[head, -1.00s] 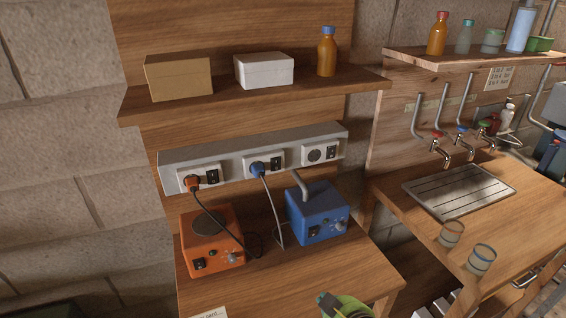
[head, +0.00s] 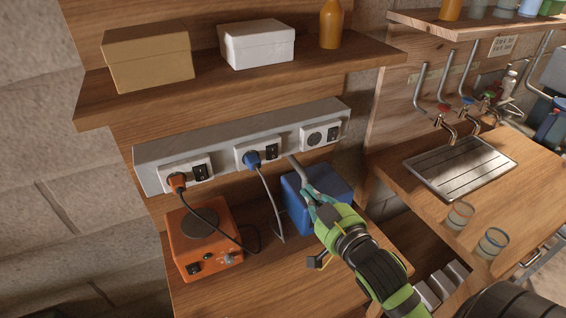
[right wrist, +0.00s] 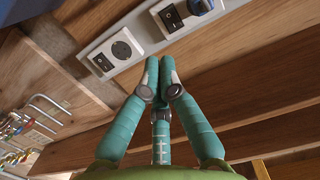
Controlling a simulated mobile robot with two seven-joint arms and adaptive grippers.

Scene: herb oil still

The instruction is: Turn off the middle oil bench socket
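The grey socket strip (head: 225,143) on the wooden back board carries three white sockets. The middle socket (head: 241,156) holds a blue plug (head: 262,158), with a dark rocker switch (head: 275,152) to its right. In the right wrist view this switch (right wrist: 170,15) is at the top, beside the blue plug (right wrist: 203,6). The switch's setting is too small to tell. My right gripper (head: 310,200) is below and right of the middle socket, in front of the blue device, apart from the strip. In the right wrist view its teal fingertips (right wrist: 158,78) are together and empty. My left gripper is out of view.
An orange device (head: 203,240) and a blue device (head: 295,203) stand below. A shelf (head: 240,75) with boxes juts out above. Cords hang before the bench.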

